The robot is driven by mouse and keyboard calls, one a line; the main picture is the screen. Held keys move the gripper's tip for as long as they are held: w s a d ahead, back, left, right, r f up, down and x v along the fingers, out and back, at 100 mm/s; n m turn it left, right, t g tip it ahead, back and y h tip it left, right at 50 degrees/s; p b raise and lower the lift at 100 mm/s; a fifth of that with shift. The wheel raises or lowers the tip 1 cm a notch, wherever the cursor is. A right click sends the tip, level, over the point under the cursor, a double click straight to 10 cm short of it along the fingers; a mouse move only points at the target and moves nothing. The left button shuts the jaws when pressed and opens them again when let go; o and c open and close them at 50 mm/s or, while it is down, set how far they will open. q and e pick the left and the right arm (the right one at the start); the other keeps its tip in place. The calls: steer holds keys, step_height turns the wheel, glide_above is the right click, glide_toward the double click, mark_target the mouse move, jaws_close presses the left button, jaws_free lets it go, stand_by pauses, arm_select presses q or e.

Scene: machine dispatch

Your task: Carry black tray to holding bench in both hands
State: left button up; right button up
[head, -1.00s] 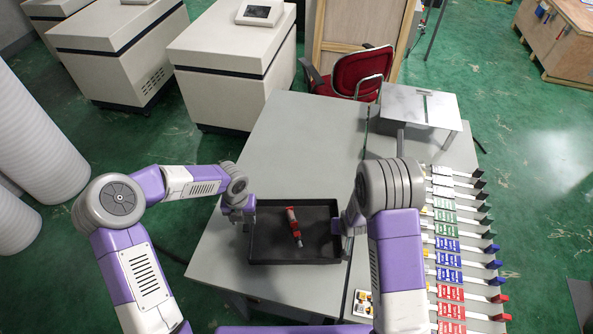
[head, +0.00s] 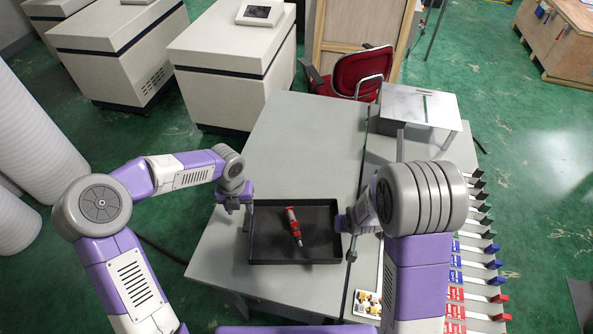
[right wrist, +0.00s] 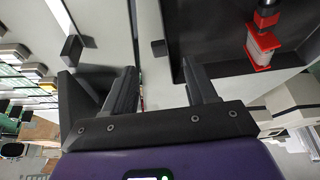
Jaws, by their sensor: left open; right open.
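The black tray (head: 322,258) lies flat on the grey table, with a red and silver tool (head: 294,227) lying inside it. My left gripper (head: 235,208) is open and empty, just outside the tray's left wall near its far corner. My right gripper (head: 344,223) is open at the tray's right wall; part of it is hidden by my forearm. In the right wrist view my right gripper (right wrist: 160,90) has its two fingers apart, with the tray (right wrist: 225,62) and the red tool (right wrist: 263,40) to the right. I cannot tell whether that gripper touches the wall.
The grey table (head: 290,140) is clear beyond the tray. A metal stand (head: 425,105) sits at the far right. Coloured labelled strips (head: 455,293) line the right side, partly behind my right arm. A red chair (head: 360,72) and white machines (head: 225,60) stand behind.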

steer(key=shift+v, duration=1.55)
